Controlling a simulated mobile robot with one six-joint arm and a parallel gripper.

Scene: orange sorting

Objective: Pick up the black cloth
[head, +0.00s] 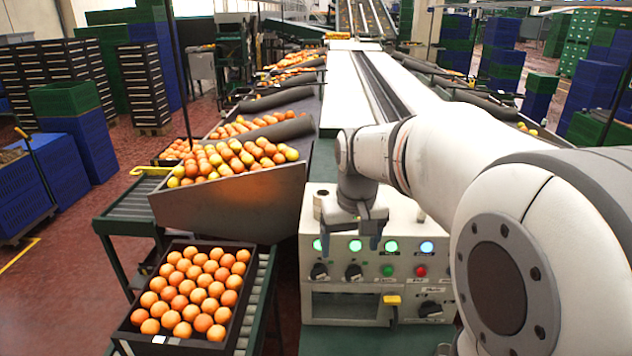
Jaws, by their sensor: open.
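I cannot make out a black cloth in the head view. My gripper (350,240) points down in front of the control box (318,283), near its row of lit buttons. Its two fingers are apart and nothing shows between them. My arm comes in from the right and hides part of the box and of the area behind it.
A black crate (122,338) of oranges stands on a roller conveyor (259,300) at the lower left. A metal bin (240,200) heaped with oranges is behind it. Dark padded rolls (275,99) lie across the sorting bins. Blue crates (62,160) stand left.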

